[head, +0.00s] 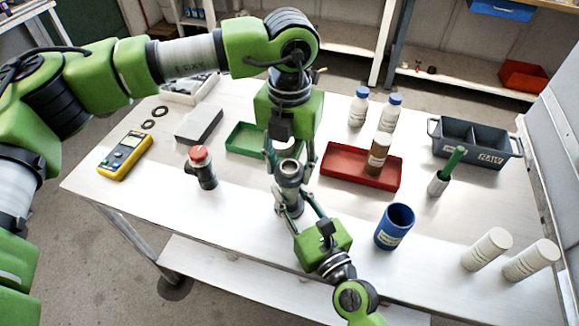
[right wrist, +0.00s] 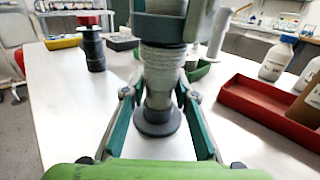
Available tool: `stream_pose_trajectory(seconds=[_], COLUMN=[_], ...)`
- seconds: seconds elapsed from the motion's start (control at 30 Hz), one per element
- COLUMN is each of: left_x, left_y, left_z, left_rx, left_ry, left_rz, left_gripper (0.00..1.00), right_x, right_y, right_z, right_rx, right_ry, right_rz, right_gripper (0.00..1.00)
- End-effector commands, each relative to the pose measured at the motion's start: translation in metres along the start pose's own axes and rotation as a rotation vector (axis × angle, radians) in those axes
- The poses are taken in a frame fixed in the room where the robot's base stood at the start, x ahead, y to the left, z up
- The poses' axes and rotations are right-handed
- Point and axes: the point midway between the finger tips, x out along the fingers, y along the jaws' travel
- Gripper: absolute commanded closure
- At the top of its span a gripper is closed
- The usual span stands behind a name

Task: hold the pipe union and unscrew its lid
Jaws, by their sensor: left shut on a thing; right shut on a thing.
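The pipe union (head: 291,195) is a grey upright fitting near the middle of the table. In the right wrist view its ribbed, thread-like grey body (right wrist: 162,75) stands above a dark round foot flange. My left gripper (head: 289,164) comes down from above and is shut on the lid (head: 289,170) at the union's top. In the wrist view its fingers (right wrist: 160,28) hide most of the lid. My right gripper (head: 291,208) reaches in from the front and is shut on the lower body, one finger on each side. I cannot tell how far the lid is turned.
A red-capped dark fitting (head: 202,166) stands to the left, beyond it a yellow meter (head: 125,154). A green tray (head: 240,138) is behind, a red tray (head: 345,180) with a brown bottle to the right. A blue cup (head: 394,226) stands front right. The front-left table is clear.

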Motion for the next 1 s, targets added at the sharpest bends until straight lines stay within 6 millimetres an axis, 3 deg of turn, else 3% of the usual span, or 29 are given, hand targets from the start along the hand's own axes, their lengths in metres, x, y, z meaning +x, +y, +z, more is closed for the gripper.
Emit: stream_pose_trajectory(seconds=[0.57, 0.87, 1.0], left_x=[-0.009, -0.043, -0.048], left_y=[0.0, 0.0, 0.0], left_z=[0.0, 0.0, 0.0], left_rx=[0.0, 0.0, 0.0], left_ry=[-0.001, -0.002, -0.001], left_rz=[-0.001, -0.001, -0.001], left_gripper=[0.84, 0.84, 0.84], right_x=[0.0, 0.0, 0.0], right_y=[0.0, 0.0, 0.0], right_z=[0.0, 0.0, 0.0], right_rx=[0.0, 0.0, 0.0], right_ry=[0.0, 0.0, 0.0], right_rz=[0.0, 0.0, 0.0], right_gripper=[1.0, 1.0, 1.0])
